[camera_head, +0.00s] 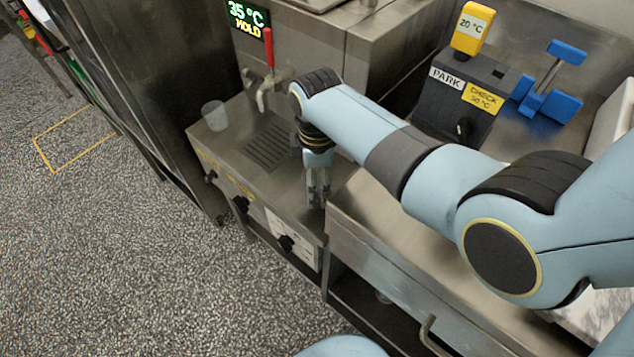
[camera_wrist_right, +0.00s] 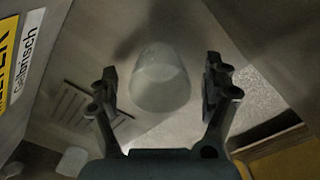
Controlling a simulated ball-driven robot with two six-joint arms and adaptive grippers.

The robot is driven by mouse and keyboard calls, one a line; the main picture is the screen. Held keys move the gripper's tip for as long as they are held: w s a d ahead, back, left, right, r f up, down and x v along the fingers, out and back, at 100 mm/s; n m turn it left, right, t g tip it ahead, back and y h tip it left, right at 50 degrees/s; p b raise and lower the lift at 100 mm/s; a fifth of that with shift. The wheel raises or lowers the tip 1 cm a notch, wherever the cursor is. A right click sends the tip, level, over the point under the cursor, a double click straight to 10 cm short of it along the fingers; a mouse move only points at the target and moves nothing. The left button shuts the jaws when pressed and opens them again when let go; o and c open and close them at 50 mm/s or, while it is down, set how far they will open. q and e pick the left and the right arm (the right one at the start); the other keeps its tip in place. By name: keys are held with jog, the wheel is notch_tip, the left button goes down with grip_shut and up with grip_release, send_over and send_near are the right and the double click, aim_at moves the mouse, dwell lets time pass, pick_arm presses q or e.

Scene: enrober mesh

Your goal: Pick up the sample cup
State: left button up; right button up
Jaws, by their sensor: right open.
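In the right wrist view a pale, translucent cup (camera_wrist_right: 160,80) shows between the two spread fingers of my right gripper (camera_wrist_right: 162,88), with a visible gap on either side. In the head view my right gripper (camera_head: 318,190) points down over the right end of the steel ledge. The cup between its fingers is hard to make out there. A second pale cup (camera_head: 214,115) stands upright on the ledge's left part, and a whitish shape (camera_wrist_right: 72,161) shows at the wrist view's lower left. My left gripper is out of view.
The steel ledge (camera_head: 232,150) has a slotted drain (camera_head: 268,147) below a tap (camera_head: 262,98) with a red handle (camera_head: 268,48). A black holder (camera_head: 455,95) marked PARK and a blue-handled tool (camera_head: 548,90) lie at the back right. Speckled floor is at left.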

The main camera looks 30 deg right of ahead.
jog(key=shift+f, duration=0.5)
jog(key=shift+c, duration=0.4)
jog(key=c, duration=1)
